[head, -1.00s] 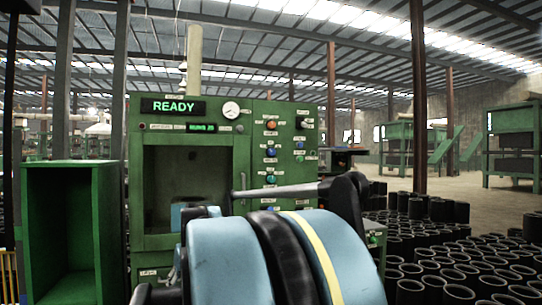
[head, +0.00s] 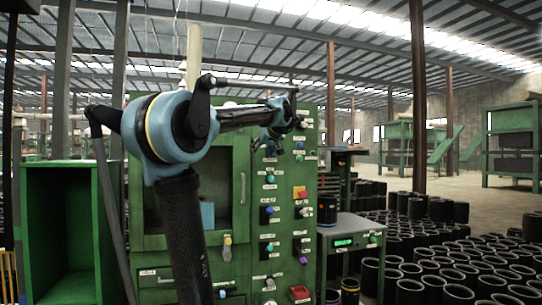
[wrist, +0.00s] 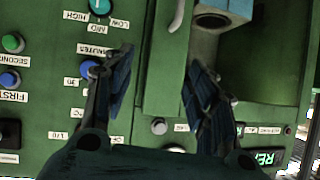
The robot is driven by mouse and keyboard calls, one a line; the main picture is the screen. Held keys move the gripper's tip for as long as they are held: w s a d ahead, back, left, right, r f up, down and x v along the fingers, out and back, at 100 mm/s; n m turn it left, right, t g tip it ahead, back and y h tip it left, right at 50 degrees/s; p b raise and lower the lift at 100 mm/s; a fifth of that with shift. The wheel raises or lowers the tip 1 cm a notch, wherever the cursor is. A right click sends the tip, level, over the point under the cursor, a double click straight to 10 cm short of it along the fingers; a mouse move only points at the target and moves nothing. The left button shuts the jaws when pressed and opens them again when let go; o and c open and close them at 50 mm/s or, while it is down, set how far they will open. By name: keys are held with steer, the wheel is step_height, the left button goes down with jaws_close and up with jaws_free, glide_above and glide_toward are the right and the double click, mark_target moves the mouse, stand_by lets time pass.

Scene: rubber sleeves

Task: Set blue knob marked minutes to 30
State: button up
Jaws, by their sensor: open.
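The blue knob marked minutes (wrist: 88,68) is on the green panel, left of my gripper (wrist: 157,60) in the wrist view, with its label above it. The near finger partly covers its edge, and I cannot read its setting. In the head view the blue knob (head: 270,151) shows small just below my gripper (head: 267,137), at the panel's upper part. My gripper is open and empty, its fingers apart over the panel. The knob lies outside the gap between them. I cannot tell the distance from fingertips to panel.
A teal knob marked low, mid and high (wrist: 100,6) is beside the blue knob. Green (wrist: 12,42) and blue (wrist: 8,78) buttons are further left. A door handle (wrist: 178,15) stands out between the fingers. A green open cabinet (head: 65,165) stands left; black sleeves (head: 450,260) cover the right floor.

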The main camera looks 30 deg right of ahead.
steer(key=s+d+r+m+t+h, duration=0.1)
steer(key=s+d+r+h, duration=0.1)
steer(key=d+r, duration=0.65)
steer(key=s+d+f+x, duration=0.1)
steer(key=f+x, duration=0.1)
steer(key=x, duration=1.6)
steer(key=shift+d, duration=0.4)
steer(key=c, duration=1)
